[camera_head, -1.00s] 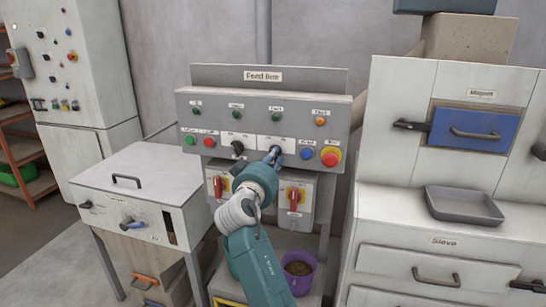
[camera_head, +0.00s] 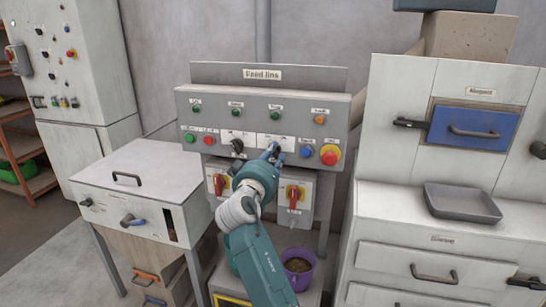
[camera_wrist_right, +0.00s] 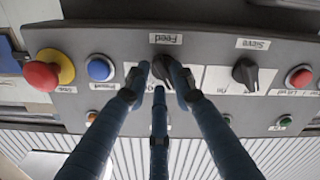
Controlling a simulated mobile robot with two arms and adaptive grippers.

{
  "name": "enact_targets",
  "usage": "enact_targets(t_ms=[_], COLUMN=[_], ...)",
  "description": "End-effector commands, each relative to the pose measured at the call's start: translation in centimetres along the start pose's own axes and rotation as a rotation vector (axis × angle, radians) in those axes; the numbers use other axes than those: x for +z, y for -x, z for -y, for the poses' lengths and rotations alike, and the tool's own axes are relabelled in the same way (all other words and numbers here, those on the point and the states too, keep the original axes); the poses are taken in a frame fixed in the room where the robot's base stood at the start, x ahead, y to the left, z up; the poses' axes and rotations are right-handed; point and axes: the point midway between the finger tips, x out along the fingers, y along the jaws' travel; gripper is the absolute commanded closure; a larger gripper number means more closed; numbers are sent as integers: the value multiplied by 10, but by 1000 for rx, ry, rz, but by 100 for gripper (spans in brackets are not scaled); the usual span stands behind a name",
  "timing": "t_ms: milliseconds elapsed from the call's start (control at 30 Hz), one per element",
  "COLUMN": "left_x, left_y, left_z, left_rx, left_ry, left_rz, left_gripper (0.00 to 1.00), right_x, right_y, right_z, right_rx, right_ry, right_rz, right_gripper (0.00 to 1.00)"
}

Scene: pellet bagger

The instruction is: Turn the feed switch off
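The feed switch (camera_wrist_right: 164,73) is a black rotary knob on a white plate, under a label that reads "Feed" upside down in the right wrist view. My right gripper (camera_wrist_right: 157,76) has its blue fingers at this knob, two at the sides and one below in that view. The fingertips partly cover the knob, and I cannot tell whether they press on it. In the head view my right gripper (camera_head: 273,151) reaches the panel and hides most of the switch. The knob's exact pointing is unclear. My left gripper is not in view.
The sieve knob (camera_wrist_right: 245,74) is beside the feed switch. A blue button (camera_head: 306,152) and a red emergency stop (camera_head: 330,155) are close to my gripper. Red-handled switches (camera_head: 294,197) and a purple bucket (camera_head: 299,270) are below. A grey tray (camera_head: 462,204) stands at the right.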

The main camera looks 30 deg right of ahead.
Motion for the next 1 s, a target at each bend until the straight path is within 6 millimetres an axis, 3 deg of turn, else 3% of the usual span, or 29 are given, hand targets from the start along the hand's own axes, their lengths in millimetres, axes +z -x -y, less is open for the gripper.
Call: enact_targets(t_ms=[367, 800, 1000], left_x=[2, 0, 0], left_y=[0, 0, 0], left_z=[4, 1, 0], left_rx=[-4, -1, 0], left_ry=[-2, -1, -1], left_rz=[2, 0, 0], left_gripper=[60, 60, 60], right_x=[2, 1, 1], right_y=[3, 66, 75], right_z=[1, 2, 0], right_rx=[-3, -3, -1], right_ry=[-2, -3, -1], right_rz=[4, 3, 4], right_gripper=[64, 64, 64])
